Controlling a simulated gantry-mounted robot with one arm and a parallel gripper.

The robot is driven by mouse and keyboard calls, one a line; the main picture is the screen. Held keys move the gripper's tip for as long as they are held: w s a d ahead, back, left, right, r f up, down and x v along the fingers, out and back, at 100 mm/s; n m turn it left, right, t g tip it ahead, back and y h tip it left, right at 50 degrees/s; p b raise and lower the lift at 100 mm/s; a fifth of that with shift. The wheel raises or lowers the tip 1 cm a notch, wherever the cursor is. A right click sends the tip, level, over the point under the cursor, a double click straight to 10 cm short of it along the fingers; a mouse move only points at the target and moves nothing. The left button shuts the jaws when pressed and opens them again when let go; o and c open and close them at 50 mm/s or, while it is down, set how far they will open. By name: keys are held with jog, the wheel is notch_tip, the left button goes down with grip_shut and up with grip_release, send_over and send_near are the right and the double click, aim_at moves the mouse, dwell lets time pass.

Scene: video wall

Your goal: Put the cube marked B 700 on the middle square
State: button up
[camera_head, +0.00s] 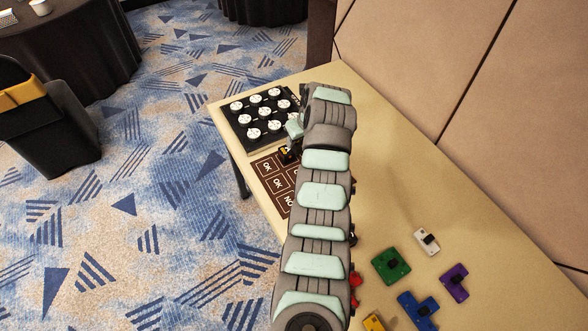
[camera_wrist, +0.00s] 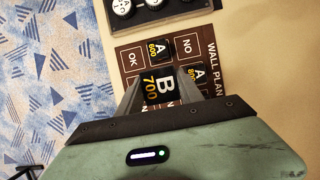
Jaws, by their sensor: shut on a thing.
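The cube marked B 700 (camera_wrist: 158,90) is black with white and yellow print. My gripper (camera_wrist: 159,79) is shut on it, with one finger on each side. In the wrist view the cube appears over the middle of the brown board (camera_wrist: 125,49) and covers the square there; whether it touches the board I cannot tell. A cube marked A 600 (camera_wrist: 160,48) sits on the board beyond it. Another A-marked cube (camera_wrist: 198,76) is to its right, partly hidden by a finger. In the head view my arm hides much of the board (camera_head: 262,164).
A black panel with white round dials (camera_head: 248,122) stands at the far end of the table (camera_head: 440,290). Several coloured pieces, including a green one (camera_head: 391,265) and a purple one (camera_head: 454,283), lie at the near right. A padded wall (camera_head: 500,110) borders the table's right side.

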notch_tip(320, 180, down, 10)
jog(key=shift+f+b, duration=0.2)
jog(key=shift+b, duration=0.55)
jog(key=shift+f+b, duration=0.75)
jog(key=shift+f, duration=1.05)
jog(key=shift+f, duration=0.1)
jog(key=o, duration=1.4)
